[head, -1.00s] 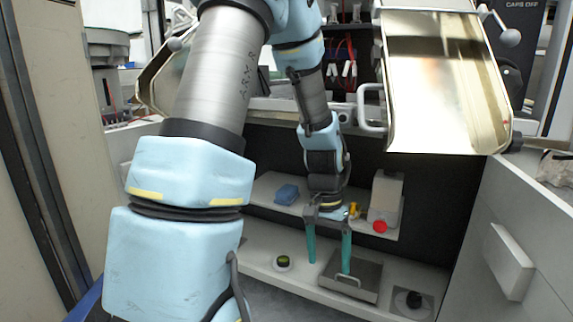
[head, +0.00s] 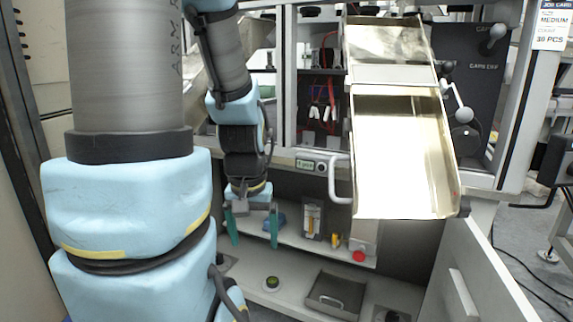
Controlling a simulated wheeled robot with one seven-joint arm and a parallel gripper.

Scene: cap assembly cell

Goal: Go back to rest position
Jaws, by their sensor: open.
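My gripper (head: 254,238) hangs from my arm in the left middle of the head view, its two green fingers pointing down and spread apart. Nothing shows between the fingers. It is in front of the shelf (head: 300,240), with a blue object (head: 280,221) just to the right of its right finger. My arm's large blue and grey links fill the left side of the view.
A metal chute (head: 400,160) overhangs at right. Below are a red button (head: 359,256), a yellow item (head: 336,240), a grey tray (head: 335,295) with a handle, and a round green-topped item (head: 272,283). A white handle (head: 339,180) juts out beside the chute.

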